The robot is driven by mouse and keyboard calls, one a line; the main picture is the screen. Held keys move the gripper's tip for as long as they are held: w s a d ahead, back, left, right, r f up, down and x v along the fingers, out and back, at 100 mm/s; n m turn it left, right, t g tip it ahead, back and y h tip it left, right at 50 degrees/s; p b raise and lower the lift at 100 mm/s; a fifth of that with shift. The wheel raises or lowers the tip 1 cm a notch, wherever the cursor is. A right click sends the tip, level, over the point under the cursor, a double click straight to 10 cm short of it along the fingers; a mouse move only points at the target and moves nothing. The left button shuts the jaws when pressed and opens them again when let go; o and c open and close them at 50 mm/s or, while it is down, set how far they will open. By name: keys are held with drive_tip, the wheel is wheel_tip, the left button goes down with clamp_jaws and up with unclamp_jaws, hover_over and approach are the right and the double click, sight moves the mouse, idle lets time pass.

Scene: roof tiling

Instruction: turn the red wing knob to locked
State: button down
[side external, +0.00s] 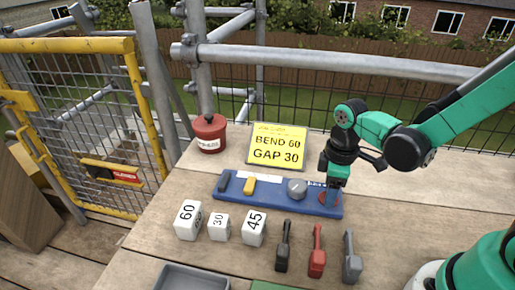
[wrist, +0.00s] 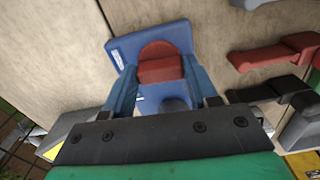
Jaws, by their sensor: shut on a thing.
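The red wing knob (side external: 323,198) sits at the right end of a blue panel (side external: 265,203) on the wooden deck. In the side view my gripper (side external: 331,190) is down over it and hides part of it. In the wrist view the red wing (wrist: 161,70) stands between the two blue fingers of my gripper (wrist: 161,77), which are shut on it. A round red base shows behind the wing. The locked marking cannot be read in either view.
The panel also bears a grey round knob (side external: 297,188) and a yellow piece (side external: 249,185). Numbered white blocks (side external: 188,220) and black, red (side external: 317,252) and grey handled tools lie in front. A yellow sign (side external: 277,145) and red pot (side external: 209,133) stand behind.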

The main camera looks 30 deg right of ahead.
drive_tip(key=shift+n, duration=0.6)
drive_tip(key=shift+c, duration=1.2)
unclamp_jaws()
drive_tip(key=shift+r, duration=2.85)
